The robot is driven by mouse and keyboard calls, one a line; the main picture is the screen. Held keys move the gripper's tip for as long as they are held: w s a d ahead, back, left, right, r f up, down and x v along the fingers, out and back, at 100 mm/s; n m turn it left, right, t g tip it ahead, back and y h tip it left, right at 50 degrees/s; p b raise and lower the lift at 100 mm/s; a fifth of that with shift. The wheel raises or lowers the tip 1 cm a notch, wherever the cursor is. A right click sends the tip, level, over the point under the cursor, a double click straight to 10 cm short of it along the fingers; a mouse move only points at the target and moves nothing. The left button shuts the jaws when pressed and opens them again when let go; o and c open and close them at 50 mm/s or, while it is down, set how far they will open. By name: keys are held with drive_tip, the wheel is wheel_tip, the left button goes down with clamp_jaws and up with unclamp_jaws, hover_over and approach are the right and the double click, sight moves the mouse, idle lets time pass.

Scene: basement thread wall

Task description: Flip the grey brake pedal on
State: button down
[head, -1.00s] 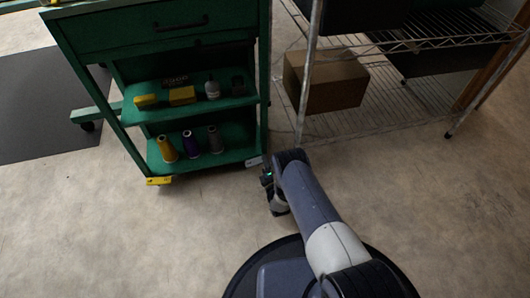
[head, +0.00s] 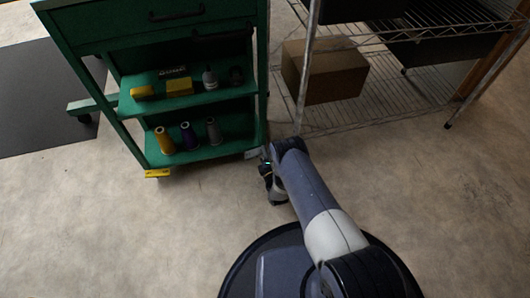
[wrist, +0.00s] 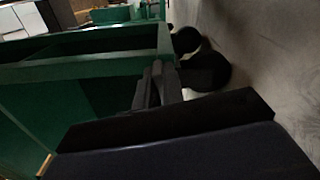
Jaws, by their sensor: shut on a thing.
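The green cart (head: 200,105) has a small light grey pedal (head: 252,154) at its bottom right front corner, by the wheel. My gripper (head: 265,160) is low beside that corner, just right of the pedal. In the wrist view my gripper (wrist: 157,82) has its dark fingers close together against the cart's green lower frame (wrist: 85,67), next to a black caster (wrist: 206,71). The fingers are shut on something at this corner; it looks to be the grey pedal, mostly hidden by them. I cannot tell the pedal's tilt.
A yellow pedal (head: 157,173) is at the cart's bottom left corner. Thread cones (head: 188,136) and yellow boxes (head: 179,87) stand on the cart's shelves. A wire rack (head: 390,100) with a cardboard box (head: 325,70) is to the right. The floor (head: 100,230) in front is clear.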

drive_tip(key=m, duration=0.1)
drive_tip(key=f+m, duration=0.1)
drive_tip(key=m, duration=0.3)
drive_tip(key=shift+d+f, duration=0.15)
drive_tip(key=shift+f, duration=0.25)
drive_tip(key=c, duration=1.5)
unclamp_jaws()
drive_tip(key=v, duration=1)
drive_tip(key=shift+s+d, duration=0.1)
drive_tip(key=shift+s, duration=0.25)
